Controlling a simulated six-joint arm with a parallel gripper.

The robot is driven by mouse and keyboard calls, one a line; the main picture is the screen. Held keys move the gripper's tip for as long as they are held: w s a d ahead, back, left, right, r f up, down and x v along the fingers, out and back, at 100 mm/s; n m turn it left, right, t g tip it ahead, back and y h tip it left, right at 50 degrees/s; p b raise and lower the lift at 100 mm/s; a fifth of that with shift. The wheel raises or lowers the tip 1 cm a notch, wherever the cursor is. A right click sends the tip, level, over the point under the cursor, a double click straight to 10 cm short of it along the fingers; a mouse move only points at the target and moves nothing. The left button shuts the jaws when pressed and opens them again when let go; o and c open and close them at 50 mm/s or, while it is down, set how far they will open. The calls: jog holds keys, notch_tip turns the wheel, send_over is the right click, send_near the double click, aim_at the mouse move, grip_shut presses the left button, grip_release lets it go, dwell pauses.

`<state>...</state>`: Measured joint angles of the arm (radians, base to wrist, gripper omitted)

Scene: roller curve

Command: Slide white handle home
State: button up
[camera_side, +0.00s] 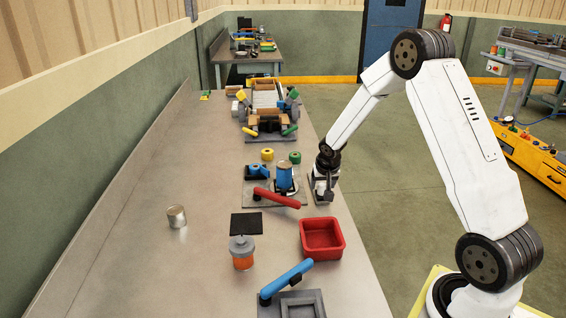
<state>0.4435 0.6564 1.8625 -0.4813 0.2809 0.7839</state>
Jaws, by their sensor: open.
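The white handle is hard to pick out at this size. A small white piece (235,108) shows at the left side of the roller fixture (268,118) at the back of the bench, but I cannot tell whether it is the handle. My gripper (325,194) points down near the right edge of the bench, in front of and to the right of the roller fixture. It is open and apart from that fixture. The fingertips are small and partly hidden by their own housing.
A red lever (277,198) and blue cylinder (284,176) stand left of my gripper. Nearer are a red tray (321,222), an orange jar (242,256), a black pad (246,224) and a blue lever (287,279). A metal can (177,217) stands left, with clear bench around it.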

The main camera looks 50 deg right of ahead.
jog(key=v, duration=0.6)
jog(key=shift+s+a, duration=0.1)
jog(key=shift+a, duration=0.1)
dwell(0.6)
jog(key=s+a+n+y, duration=0.1)
jog(key=s+a+n, duration=0.3)
jog(key=s+a, duration=0.3)
jog(key=s+a+n+y, duration=0.2)
jog(key=s+a+n, duration=0.3)
jog(key=a, duration=0.9)
jog(key=s+r, duration=0.1)
jog(key=s, duration=0.1)
jog(key=shift+s+a+g, duration=0.3)
jog(key=shift+a, duration=0.05)
